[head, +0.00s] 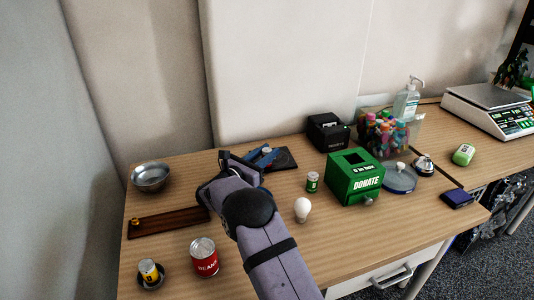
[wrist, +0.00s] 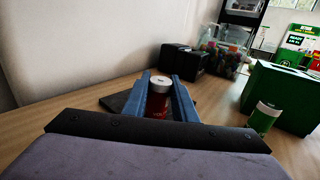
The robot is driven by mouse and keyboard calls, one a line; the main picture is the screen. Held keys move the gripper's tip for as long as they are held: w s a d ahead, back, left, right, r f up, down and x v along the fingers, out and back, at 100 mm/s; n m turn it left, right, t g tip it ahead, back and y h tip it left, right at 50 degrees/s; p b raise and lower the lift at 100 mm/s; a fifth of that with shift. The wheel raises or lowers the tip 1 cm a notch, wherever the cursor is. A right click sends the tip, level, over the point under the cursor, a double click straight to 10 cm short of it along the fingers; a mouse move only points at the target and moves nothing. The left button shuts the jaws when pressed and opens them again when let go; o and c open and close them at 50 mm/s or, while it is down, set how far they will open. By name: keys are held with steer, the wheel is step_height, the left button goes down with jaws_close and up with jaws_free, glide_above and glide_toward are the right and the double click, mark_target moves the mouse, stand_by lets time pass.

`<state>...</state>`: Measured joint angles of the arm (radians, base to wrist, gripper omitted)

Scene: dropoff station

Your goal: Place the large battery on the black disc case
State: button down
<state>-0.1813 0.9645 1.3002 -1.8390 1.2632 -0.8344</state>
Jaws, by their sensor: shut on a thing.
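My gripper (head: 263,157) is at the back middle of the table, its blue fingers over the near left part of a flat black case (head: 286,160), which looks like the black disc case. In the wrist view, my gripper (wrist: 161,92) is shut on a red cylinder with a silver top (wrist: 158,84), which looks like the large battery. It stands about upright between the fingers. The case shows beside and behind the fingers in the wrist view (wrist: 115,103). The battery's bottom is hidden, so I cannot tell whether it touches the case.
A green donation box (head: 354,178), a small green can or cell (head: 312,182) and a light bulb (head: 302,209) stand to the right. A black box (head: 326,132) stands behind. A red can (head: 204,257), wooden board (head: 165,222) and metal bowl (head: 150,177) are left.

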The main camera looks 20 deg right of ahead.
steer(key=c, duration=1.4)
jaws_free()
steer(key=shift+f, duration=0.1)
steer(key=shift+c, duration=0.2)
steer(key=v, duration=1.2)
